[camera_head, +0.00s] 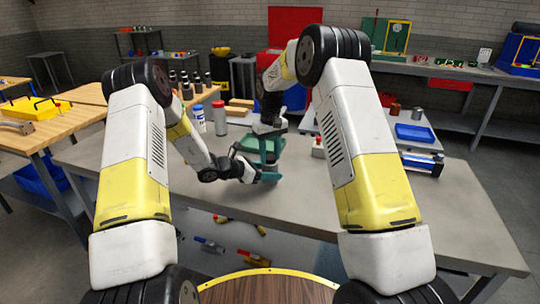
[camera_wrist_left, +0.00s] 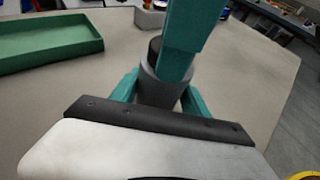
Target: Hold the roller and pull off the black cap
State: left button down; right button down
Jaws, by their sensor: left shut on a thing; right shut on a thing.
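The roller (camera_wrist_left: 162,92) is a grey cylinder standing between the teal fingers of my left gripper (camera_wrist_left: 160,96), which is shut on it. The black cap (camera_wrist_left: 154,47) shows at the roller's top end, mostly hidden behind a teal finger of my right gripper (camera_wrist_left: 182,45). My right gripper comes down from above and is shut on the cap. In the head view, my left gripper (camera_head: 264,178) and my right gripper (camera_head: 268,152) meet over the grey table (camera_head: 330,200). The roller and cap are too small and covered to make out there.
A green tray (camera_head: 293,150) lies just behind the grippers; it also shows in the left wrist view (camera_wrist_left: 50,45). Two bottles (camera_head: 219,118) stand at the back left. A red-button box (camera_head: 318,148) and a blue bin (camera_head: 414,132) are to the right. The front right of the table is clear.

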aim_at(270, 157)
jog(key=shift+r, duration=0.2)
dwell(0.5)
jog(key=shift+r, duration=0.9)
jog(key=shift+r, duration=0.1)
jog(key=shift+r, duration=1.95)
pick_arm(q)
jog(key=shift+c, duration=2.3)
grip_release()
